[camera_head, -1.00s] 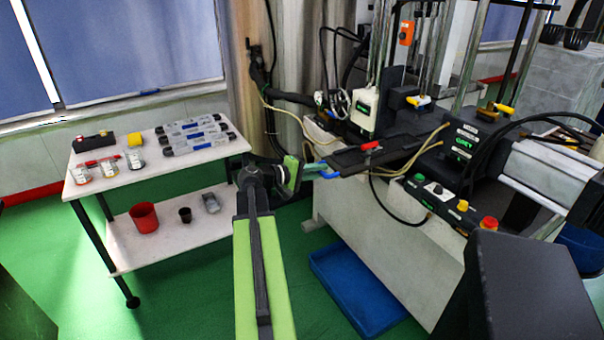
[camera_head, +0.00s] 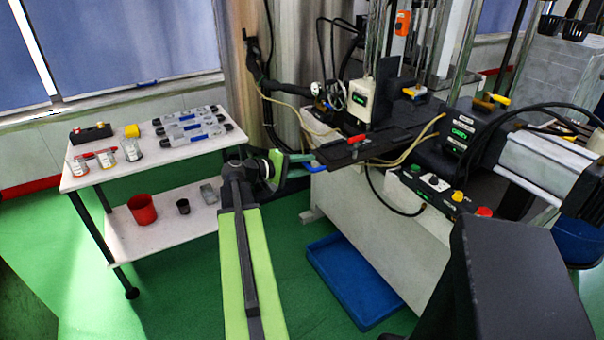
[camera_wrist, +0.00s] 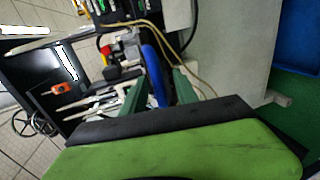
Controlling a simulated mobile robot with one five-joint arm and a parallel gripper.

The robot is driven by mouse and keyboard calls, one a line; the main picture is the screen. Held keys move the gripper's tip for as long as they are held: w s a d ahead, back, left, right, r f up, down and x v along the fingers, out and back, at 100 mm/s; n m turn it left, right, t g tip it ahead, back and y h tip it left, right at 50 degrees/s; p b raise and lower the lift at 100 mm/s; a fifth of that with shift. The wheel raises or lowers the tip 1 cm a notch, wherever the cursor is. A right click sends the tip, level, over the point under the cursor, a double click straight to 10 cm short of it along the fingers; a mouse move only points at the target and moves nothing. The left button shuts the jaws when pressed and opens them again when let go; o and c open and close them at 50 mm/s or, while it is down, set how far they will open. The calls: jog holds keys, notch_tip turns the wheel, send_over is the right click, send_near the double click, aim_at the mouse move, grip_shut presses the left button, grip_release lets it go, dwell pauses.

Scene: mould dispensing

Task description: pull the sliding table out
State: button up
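The sliding table (camera_head: 380,148) is a dark flat plate on the machine bed, with a red-handled part on top. It projects left past the edge of the light machine body. A blue handle (camera_head: 316,167) is at its left end. My gripper (camera_head: 306,166) is at this handle, with its green fingers on either side. In the wrist view the blue handle (camera_wrist: 154,72) lies between the two green fingers (camera_wrist: 160,82). The fingers stand apart and some space shows around the handle. Whether a finger touches it I cannot tell.
A white cart (camera_head: 185,155) with bottles, tools and a red cup stands left. A blue tray (camera_head: 350,285) lies on the green floor below the machine. A hose (camera_head: 290,97) and cables hang behind my gripper. The floor between cart and machine is partly clear.

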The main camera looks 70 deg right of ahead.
jog(key=shift+w, duration=0.1)
jog(key=p+v, duration=0.3)
jog(key=v, duration=1.4)
jog(key=shift+p, duration=0.35)
jog(key=shift+w+a, duration=0.1)
